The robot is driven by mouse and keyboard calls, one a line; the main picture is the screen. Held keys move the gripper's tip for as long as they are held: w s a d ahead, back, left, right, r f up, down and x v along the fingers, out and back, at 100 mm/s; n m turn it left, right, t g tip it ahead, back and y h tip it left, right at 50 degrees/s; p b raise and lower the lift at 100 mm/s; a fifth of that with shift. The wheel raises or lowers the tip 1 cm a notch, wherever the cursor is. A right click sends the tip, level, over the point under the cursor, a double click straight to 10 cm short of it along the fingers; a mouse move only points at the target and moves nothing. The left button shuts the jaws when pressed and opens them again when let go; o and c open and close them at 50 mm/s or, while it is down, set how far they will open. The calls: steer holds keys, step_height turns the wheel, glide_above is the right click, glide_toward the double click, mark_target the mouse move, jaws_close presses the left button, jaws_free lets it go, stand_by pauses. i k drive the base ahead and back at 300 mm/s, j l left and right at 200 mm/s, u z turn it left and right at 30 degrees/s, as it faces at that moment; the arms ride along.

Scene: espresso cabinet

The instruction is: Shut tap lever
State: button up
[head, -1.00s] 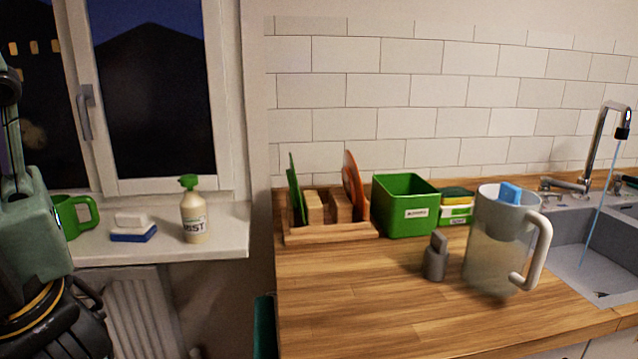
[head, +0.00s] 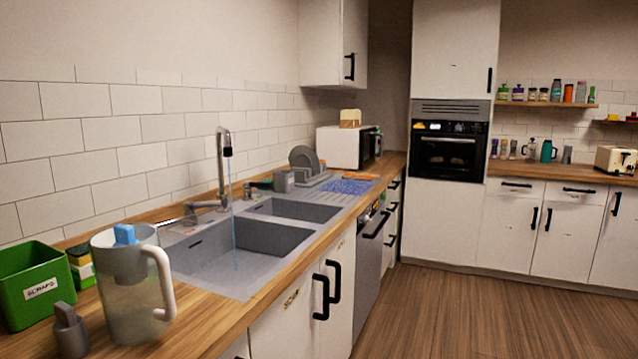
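The tap (head: 221,170) stands behind the double sink (head: 240,240) in the head view. A thin blue stream of water (head: 233,215) runs from its dark spout tip down into the near basin. A chrome arm, which looks like the tap lever (head: 206,204), shows low at the tap's base; its exact position is too small to tell. My gripper is not in view.
A clear pitcher (head: 128,290), a grey holder (head: 70,330) and a green scraps bin (head: 36,285) crowd the near left counter. A dish rack (head: 308,170) stands beyond the sink. The wooden floor (head: 440,310) to the right is clear.

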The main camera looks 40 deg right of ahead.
mark_target(247, 183)
steer(key=z, duration=0.85)
steer(key=i+l+u, duration=0.1)
steer(key=l+u, duration=0.25)
steer(key=i+l+u, duration=0.1)
steer(key=u, duration=0.25)
steer(key=l+u, duration=0.7)
steer(key=l, duration=0.85)
steer(key=l+u, duration=0.1)
steer(key=l, duration=1.2)
steer(key=i+l, duration=0.2)
steer(key=l, duration=0.15)
steer(key=i+l, duration=0.15)
steer(key=l, duration=0.2)
steer(key=i+l, duration=0.2)
steer(key=l, duration=0.2)
steer(key=i+j, duration=0.2)
steer(key=i, duration=0.2)
steer(key=i+j, duration=0.2)
steer(key=i, duration=0.2)
